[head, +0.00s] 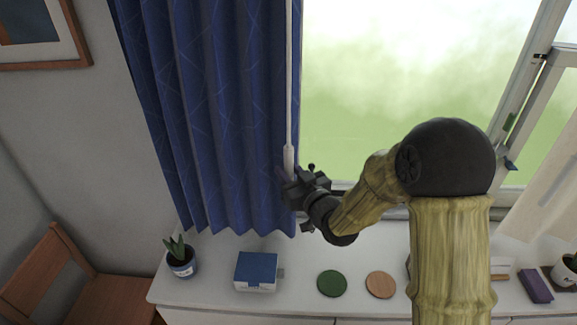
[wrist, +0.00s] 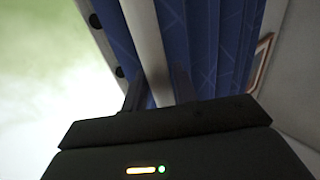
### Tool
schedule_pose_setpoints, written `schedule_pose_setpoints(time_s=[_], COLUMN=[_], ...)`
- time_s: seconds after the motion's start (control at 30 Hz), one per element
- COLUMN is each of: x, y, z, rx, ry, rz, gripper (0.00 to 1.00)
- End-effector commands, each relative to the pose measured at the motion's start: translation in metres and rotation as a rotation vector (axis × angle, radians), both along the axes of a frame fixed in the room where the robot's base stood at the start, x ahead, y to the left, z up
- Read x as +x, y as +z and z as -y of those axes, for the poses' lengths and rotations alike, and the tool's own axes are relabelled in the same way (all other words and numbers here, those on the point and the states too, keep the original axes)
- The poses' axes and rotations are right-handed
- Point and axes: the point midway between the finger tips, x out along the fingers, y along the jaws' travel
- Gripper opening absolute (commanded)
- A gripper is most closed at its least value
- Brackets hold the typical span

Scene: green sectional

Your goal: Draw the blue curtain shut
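The blue curtain (head: 215,110) hangs in folds, gathered at the left side of the window in the head view. It also fills the upper right of the wrist view (wrist: 205,40). A thin white wand (head: 289,75) hangs along the curtain's right edge, with a thicker handle at its lower end. My gripper (head: 290,183) is at this handle. In the wrist view the wand (wrist: 148,40) runs down between my two dark fingers (wrist: 158,88), which sit close on both sides of it. The handle's lowest end is hidden by the gripper.
The window (head: 400,90) right of the curtain is uncovered. Below is a white sill cabinet (head: 215,285) with a potted plant (head: 180,258), a blue box (head: 256,270), a green disc (head: 332,283), a tan disc (head: 380,285) and a purple block (head: 535,286). A pale curtain (head: 540,205) hangs far right.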

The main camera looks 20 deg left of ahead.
Motion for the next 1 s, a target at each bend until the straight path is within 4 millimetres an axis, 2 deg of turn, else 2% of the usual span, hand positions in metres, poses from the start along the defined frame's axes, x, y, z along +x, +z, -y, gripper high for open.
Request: schedule_pose_setpoints(time_s=[0.3,0.43,0.77,1.0], x=[0.002,0.002,0.004,0.015], y=[-0.001,-0.001,-0.001,-0.001], z=[-0.002,-0.002,0.001,0.016], rx=[0.0,0.0,0.001,0.001], ry=[0.0,0.0,0.002,0.014], rz=[0.0,0.0,0.001,0.002], gripper=[0.26,0.01,0.0,0.0])
